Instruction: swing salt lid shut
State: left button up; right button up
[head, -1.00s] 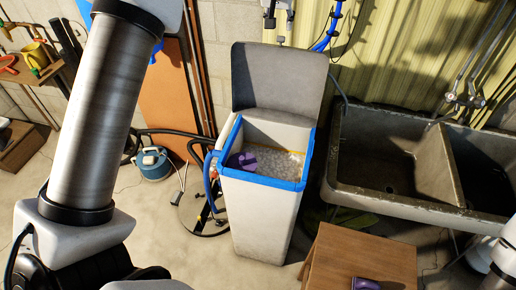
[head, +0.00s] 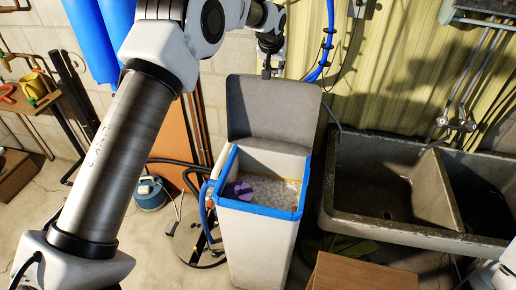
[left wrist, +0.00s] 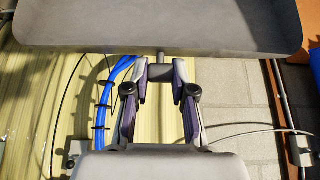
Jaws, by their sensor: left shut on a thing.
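The salt lid (head: 272,108) is a grey panel standing upright at the back of the white softener cabinet (head: 257,245). The blue-rimmed opening shows pale salt (head: 275,190) and a purple object (head: 238,190) inside. My left gripper (head: 267,72) is at the lid's top edge, behind the middle of it. In the left wrist view the lid (left wrist: 160,28) spans the top, and the gripper (left wrist: 161,72) is shut on a small grey tab at the lid's edge. My right gripper is out of view; only part of my right arm shows at the lower right.
A stone double sink (head: 385,190) stands close right of the cabinet. A wooden stool (head: 360,272) is in front at the right. Blue hose (head: 322,50) and pipes run on the wall behind. A black hose and blue canister (head: 150,193) lie to the left.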

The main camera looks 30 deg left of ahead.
pick_arm(q)
jog(key=shift+s+f+b, duration=0.1)
jog(key=shift+f+b, duration=0.05)
jog(key=shift+b, duration=0.15)
jog(key=s+b, duration=0.1)
jog(key=s+d+b, duration=0.1)
jog(key=s+b, duration=0.1)
jog(key=s+f+b, duration=0.1)
jog(key=s+b, duration=0.1)
jog(key=shift+s+d, duration=0.1)
jog(key=shift+d, duration=0.1)
jog(key=s+b, duration=0.2)
jog(key=shift+s+d+f+b, duration=0.2)
jog(key=shift+s+d+b, duration=0.1)
jog(key=shift+s+d, duration=0.05)
jog(key=shift+s+r, duration=0.1)
jog(key=shift+r, duration=0.05)
